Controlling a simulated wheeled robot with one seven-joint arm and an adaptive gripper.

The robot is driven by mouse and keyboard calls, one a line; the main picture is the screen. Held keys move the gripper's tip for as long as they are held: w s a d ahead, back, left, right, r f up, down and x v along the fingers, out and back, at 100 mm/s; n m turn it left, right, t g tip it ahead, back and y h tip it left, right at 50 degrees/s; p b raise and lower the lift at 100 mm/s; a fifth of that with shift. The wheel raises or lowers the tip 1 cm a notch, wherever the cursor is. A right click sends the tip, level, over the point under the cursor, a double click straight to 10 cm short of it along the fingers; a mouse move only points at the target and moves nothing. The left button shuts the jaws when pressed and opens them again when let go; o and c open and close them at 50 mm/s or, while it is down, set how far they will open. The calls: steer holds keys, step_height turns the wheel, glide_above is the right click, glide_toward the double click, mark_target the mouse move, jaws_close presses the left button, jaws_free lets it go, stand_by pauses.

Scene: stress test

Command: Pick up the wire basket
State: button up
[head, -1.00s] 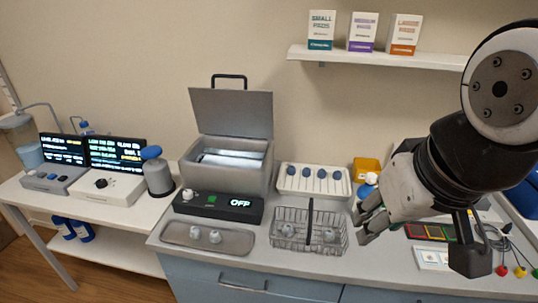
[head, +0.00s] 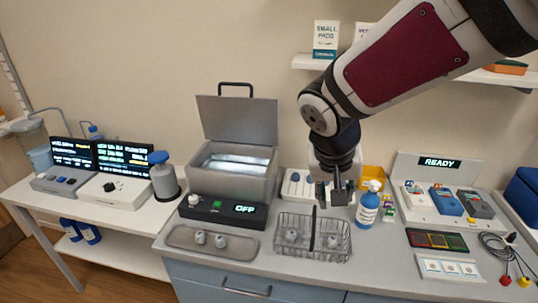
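The wire basket (head: 338,247) stands on the counter in the head view, in front of the white tray. A dark upright handle (head: 312,229) rises across its middle. Small pale pieces (head: 291,236) lie inside it. My gripper (head: 335,198) points down above the basket's back right part, to the right of the handle top. Its fingers appear spread with nothing between them, and it looks apart from the basket.
A grey lidded bath (head: 230,180) with its OFF panel stands left of the basket, behind a shallow tray (head: 180,238). A blue-and-white bottle (head: 367,210) stands close on the right. Coloured swatches, a dock reading READY and cables lie further right.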

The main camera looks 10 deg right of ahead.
glide_toward(314, 219)
steer(key=x, duration=0.5)
steer(key=shift+s+f, duration=0.25)
steer(key=shift+f, duration=0.1)
steer(key=shift+w+x, duration=0.15)
steer(key=shift+x, duration=1.15)
steer(key=shift+w+x, duration=0.15)
steer(key=shift+x, duration=1.15)
steer(key=shift+r, duration=0.15)
steer(key=shift+f+b, duration=0.25)
steer(key=shift+b, duration=0.2)
steer(key=shift+c, duration=0.2)
jaws_close()
